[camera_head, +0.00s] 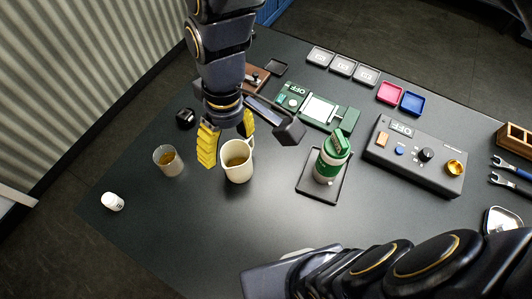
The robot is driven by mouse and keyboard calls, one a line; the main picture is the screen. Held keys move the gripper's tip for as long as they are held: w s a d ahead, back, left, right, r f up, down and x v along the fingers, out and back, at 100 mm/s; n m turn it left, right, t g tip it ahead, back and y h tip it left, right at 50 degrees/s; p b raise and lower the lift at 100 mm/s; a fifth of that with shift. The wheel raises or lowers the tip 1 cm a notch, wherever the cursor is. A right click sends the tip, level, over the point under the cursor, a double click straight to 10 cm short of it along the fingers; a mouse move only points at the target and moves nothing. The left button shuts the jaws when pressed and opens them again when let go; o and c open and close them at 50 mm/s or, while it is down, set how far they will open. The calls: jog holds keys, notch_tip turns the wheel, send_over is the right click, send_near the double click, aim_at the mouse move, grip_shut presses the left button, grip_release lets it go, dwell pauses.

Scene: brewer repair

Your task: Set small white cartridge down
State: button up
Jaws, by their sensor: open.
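A small white cartridge (112,201) rests on the dark table near its left edge. It is clear of the other objects, and I cannot tell whether it stands or lies. My gripper (228,143) shows its yellow fingers spread apart, with nothing seen between them. It is up and to the right of the cartridge in the picture, well apart from it. The fingers are over or just behind a cream jug (238,168); I cannot tell whether they touch it.
A glass of amber liquid (168,161) stands between the cartridge and the jug. A grey control box (420,155) and a green device (319,109) sit farther back. Table around the cartridge is free.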

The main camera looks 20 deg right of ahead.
jog(key=s+d+r+m+g+h, duration=0.1)
jog(key=s+d+m, duration=0.5)
jog(key=s, duration=0.5)
jog(key=d, duration=0.2)
jog(key=shift+d+r+m, duration=0.3)
jog(key=shift+d+r, duration=0.05)
